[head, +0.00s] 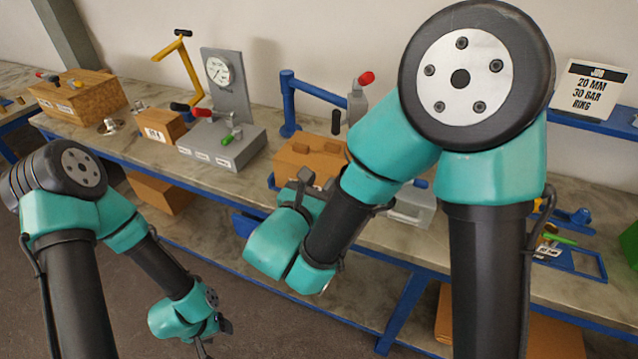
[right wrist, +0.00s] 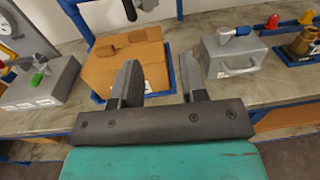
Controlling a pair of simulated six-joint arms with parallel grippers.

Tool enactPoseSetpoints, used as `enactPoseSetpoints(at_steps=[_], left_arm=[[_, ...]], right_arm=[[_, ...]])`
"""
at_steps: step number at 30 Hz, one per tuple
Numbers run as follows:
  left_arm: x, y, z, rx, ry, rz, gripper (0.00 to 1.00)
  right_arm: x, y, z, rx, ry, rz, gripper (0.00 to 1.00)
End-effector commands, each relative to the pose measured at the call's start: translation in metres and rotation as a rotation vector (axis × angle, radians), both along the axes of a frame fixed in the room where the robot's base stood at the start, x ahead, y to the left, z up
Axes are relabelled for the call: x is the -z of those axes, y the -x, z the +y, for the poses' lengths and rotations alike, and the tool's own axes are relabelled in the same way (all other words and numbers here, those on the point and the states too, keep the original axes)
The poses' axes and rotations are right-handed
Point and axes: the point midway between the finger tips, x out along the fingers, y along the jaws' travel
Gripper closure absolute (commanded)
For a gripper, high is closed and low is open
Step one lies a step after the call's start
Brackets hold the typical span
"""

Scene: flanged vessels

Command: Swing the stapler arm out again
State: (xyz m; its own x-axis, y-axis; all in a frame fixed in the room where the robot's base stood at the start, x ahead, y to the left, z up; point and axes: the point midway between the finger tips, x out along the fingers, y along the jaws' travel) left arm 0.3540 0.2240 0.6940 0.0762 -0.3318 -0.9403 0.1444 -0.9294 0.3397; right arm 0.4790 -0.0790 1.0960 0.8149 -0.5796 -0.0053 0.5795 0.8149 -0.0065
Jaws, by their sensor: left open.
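The stapler stands behind the cardboard box: a blue post (head: 288,105) with a blue arm (head: 320,88) reaching right to a grey head (head: 357,104) with a red knob (head: 366,78). The blue post also shows at the top of the right wrist view (right wrist: 76,16). The cardboard box (right wrist: 118,68) sits in a blue tray; I cannot tell whether the head is directly above it. My right gripper (right wrist: 160,64) is open and empty, in front of the box. My left gripper (head: 214,334) is open, low in front of the bench, far from the stapler.
A grey gauge block (head: 235,143) stands left of the box, with a yellow crank arm (head: 180,65) behind it. A grey case (right wrist: 232,54) stands to the box's right. My right arm hides part of the bench in the head view.

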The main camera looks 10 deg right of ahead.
Motion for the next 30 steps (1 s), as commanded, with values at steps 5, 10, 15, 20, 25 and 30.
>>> enactPoseSetpoints(at_steps=[5, 10, 15, 20, 25, 30], left_arm=[[0.0, 0.0, 0.0, 0.0, 0.0, 0.0, 0.42], [0.0, 0.0, 0.0, 0.0, 0.0, 0.0, 0.42], [0.0, 0.0, 0.0, 0.0, 0.0, 0.0, 0.42], [0.0, 0.0, 0.0, 0.0, 0.0, 0.0, 0.42], [0.0, 0.0, 0.0, 0.0, 0.0, 0.0, 0.42], [0.0, 0.0, 0.0, 0.0, 0.0, 0.0, 0.42]], right_arm=[[0.0, 0.0, 0.0, 0.0, 0.0, 0.0, 0.62], [0.0, -0.009, 0.003, 0.014, 0.001, -0.002, 0.79], [0.0, -0.046, 0.016, 0.07, 0.003, -0.009, 0.95], [-0.001, -0.097, 0.031, 0.152, 0.005, -0.014, 1.0], [0.0, -0.142, 0.042, 0.229, 0.001, -0.012, 1.0], [0.0, -0.162, 0.045, 0.266, -0.001, -0.008, 1.0]])
